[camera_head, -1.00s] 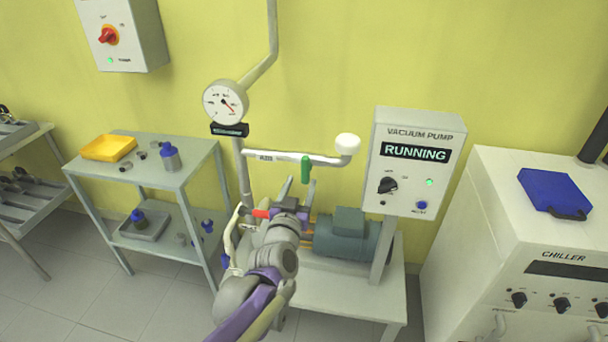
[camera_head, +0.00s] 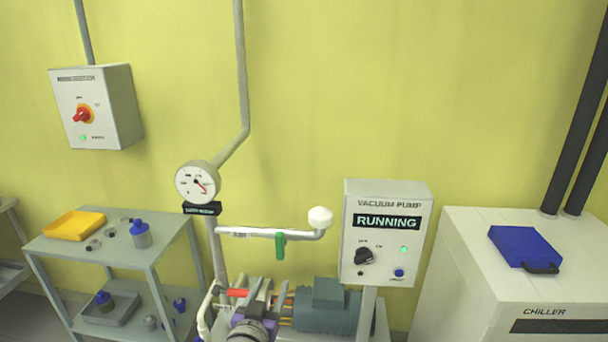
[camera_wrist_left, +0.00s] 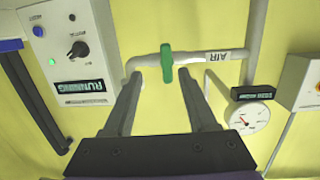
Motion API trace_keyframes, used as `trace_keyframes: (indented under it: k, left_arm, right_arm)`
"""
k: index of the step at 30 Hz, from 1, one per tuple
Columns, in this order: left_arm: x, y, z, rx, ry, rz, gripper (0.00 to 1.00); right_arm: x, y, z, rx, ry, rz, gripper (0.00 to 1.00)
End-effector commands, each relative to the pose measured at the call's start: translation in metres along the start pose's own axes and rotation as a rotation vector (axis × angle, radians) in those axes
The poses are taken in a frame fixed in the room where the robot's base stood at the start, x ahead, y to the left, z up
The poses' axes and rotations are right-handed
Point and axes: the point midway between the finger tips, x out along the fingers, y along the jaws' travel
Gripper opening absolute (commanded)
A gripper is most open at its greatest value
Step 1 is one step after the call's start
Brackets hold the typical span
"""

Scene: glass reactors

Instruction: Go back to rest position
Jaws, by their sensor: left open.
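My left gripper (camera_head: 264,286) is low in the head view, in front of the pump stand, with its arm mostly cut off by the bottom edge. In the left wrist view the two dark fingers of this gripper (camera_wrist_left: 162,78) are apart with nothing between them. The green valve handle (camera_head: 280,245) hangs across the white air pipe (camera_head: 255,232), above the gripper in the head view. In the upside-down wrist view, the green handle (camera_wrist_left: 167,63) shows beyond the fingertips, apart from them. My right gripper is not in view.
The vacuum pump box (camera_head: 387,235) reads RUNNING, with the pump motor (camera_head: 326,307) below it. A red-handled valve (camera_head: 237,293) is close to my gripper. A gauge (camera_head: 197,183) is on the pipe. A shelf cart (camera_head: 165,257) stands left; the chiller (camera_head: 470,235) stands right.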

Motion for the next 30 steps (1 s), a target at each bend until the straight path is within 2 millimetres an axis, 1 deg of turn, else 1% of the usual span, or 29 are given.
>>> trace_keyframes:
  k: [1, 2, 5, 6, 8, 9, 12, 15, 17, 19, 30]
  left_arm:
    - [-0.019, -0.001, 0.002, -0.001, -0.073, 0.025, 0.57]
    - [-0.032, -0.001, 0.009, -0.003, -0.131, 0.04, 0.57]
    - [-0.083, -0.007, 0.04, -0.016, -0.353, 0.066, 0.57]
    - [-0.105, -0.011, 0.054, -0.024, -0.447, 0.061, 0.57]
    - [-0.14, -0.018, 0.075, -0.037, -0.582, 0.041, 0.57]
    - [-0.161, -0.024, 0.087, -0.047, -0.66, 0.019, 0.57]
    - [-0.205, -0.036, 0.111, -0.068, -0.819, -0.038, 0.57]
    - [-0.234, -0.044, 0.125, -0.083, -0.918, -0.087, 0.57]
    - [-0.245, -0.047, 0.13, -0.089, -0.953, -0.105, 0.57]
    - [-0.251, -0.049, 0.133, -0.092, -0.973, -0.117, 0.57]
    - [-0.251, -0.048, 0.135, -0.093, -0.976, -0.116, 0.57]
  right_arm:
    - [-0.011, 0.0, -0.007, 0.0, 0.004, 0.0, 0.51]
    - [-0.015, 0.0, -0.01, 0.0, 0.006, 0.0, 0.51]
    - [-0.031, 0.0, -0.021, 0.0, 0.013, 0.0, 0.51]
    - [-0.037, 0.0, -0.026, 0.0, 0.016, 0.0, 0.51]
    - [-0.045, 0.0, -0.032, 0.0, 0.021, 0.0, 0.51]
    - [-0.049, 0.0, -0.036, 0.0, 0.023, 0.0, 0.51]
    - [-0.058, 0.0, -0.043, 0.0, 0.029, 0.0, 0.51]
    - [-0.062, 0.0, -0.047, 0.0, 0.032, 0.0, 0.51]
    - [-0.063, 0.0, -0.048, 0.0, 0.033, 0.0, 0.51]
    - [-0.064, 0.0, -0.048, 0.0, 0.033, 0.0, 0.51]
    - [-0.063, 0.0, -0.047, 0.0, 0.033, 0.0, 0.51]
